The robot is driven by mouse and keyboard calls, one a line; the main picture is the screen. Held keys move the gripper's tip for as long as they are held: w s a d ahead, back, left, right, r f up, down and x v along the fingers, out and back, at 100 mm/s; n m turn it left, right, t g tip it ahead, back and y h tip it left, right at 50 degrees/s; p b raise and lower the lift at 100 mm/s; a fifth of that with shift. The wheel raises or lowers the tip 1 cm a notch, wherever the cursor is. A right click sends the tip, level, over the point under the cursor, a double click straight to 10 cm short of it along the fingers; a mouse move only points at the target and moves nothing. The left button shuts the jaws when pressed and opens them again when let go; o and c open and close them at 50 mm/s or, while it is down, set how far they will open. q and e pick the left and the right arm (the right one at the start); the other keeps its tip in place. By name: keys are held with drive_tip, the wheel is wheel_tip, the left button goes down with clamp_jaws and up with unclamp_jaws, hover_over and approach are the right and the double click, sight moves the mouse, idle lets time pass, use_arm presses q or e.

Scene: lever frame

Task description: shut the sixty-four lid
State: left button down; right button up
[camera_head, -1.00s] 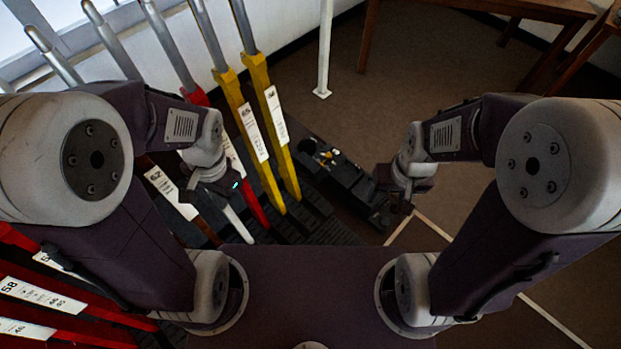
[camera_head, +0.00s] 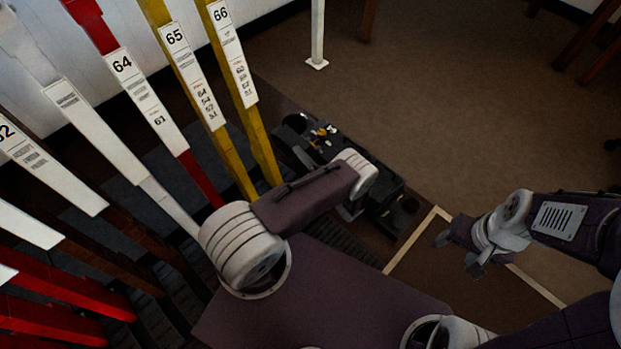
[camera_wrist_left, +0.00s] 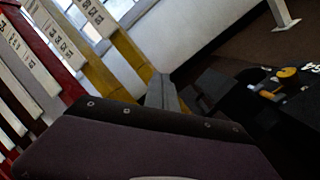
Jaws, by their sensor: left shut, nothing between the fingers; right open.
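The lever marked 64 is red with a long white plate (camera_head: 145,98) and stands left of the yellow levers. I cannot make out a separate lid marked sixty-four. My left gripper (camera_head: 350,210) is mostly hidden behind my left arm in the head view, low beside the dark box. In the left wrist view its grey fingers (camera_wrist_left: 164,95) are together with nothing between them. My right gripper (camera_head: 459,254) is open and empty at the right, away from the levers.
Yellow levers 65 (camera_head: 190,75) and 66 (camera_head: 232,50) stand right of 64. A dark box (camera_head: 385,185) with small yellow parts lies right of them, and it also shows in the left wrist view (camera_wrist_left: 230,95). A white post (camera_head: 317,35) stands behind.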

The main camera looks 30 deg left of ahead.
use_arm(q)
drive_tip(key=s+f+m+t+h+b, duration=0.1)
drive_tip(key=s+f+m+b, duration=0.15)
drive_tip(key=f, duration=0.65)
drive_tip(key=s+f+m+t+b, duration=0.15)
drive_tip(key=s+f+b, duration=0.25)
drive_tip(key=f, duration=0.5)
drive_tip(key=shift+g, duration=0.35)
drive_tip(key=b+x, duration=0.1)
drive_tip(key=x, duration=0.2)
drive_tip(key=b+x, duration=0.1)
drive_tip(key=x, duration=0.2)
drive_tip(key=f+b+x, duration=0.1)
drive_tip(key=x, duration=0.2)
drive_tip(key=shift+a+r+b, duration=0.1)
drive_tip(key=shift+a+b, duration=0.15)
drive_tip(key=shift+b, duration=0.05)
drive_tip(key=w, duration=0.1)
drive_tip(key=w+r+b, duration=0.2)
drive_tip(key=w, duration=0.1)
drive_tip(key=shift+d, duration=0.3)
use_arm(e)
wheel_tip(320, 180, down, 16)
drive_tip(key=shift+d, duration=0.15)
use_arm(q)
drive_tip(key=shift+s+r, duration=0.1)
